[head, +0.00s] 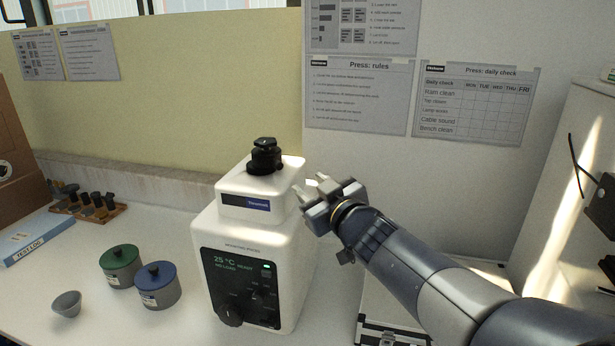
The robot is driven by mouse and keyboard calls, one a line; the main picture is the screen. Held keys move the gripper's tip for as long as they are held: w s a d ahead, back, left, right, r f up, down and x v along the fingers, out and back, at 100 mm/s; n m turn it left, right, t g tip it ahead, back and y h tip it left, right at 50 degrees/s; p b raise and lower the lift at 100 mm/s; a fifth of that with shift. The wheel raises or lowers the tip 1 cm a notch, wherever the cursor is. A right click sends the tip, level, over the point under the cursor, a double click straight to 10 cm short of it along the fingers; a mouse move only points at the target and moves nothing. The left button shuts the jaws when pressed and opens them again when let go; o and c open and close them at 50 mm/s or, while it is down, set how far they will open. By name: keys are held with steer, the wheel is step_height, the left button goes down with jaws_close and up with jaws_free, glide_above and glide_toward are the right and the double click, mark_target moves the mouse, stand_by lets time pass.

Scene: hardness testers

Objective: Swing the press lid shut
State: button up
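The white mounting press (207,240) stands on the bench in the middle, with a dark front panel, a lit display and a black knob. Its white top block (262,185), which I take to be the lid, sits over the body and carries a black cap (264,157). I cannot tell whether it is fully seated. My gripper (311,188) is just right of this block, with its fingers pointing left and apart. Nothing shows between them. I cannot tell whether a finger touches the block.
Green-lidded (120,264) and blue-lidded (154,285) jars and a small grey bowl (67,304) stand left of the press. A rack of dark pieces (92,207) and a test log (35,239) lie further left. A case (390,334) lies below my arm. A pale cabinet (575,150) stands right.

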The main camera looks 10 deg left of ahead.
mark_target(280, 167)
steer(key=shift+n+y, duration=0.4)
steer(key=x, duration=0.8)
steer(key=f+p+x, duration=0.1)
steer(key=x, duration=0.3)
steer(key=shift+s+a, duration=0.3)
jaws_close()
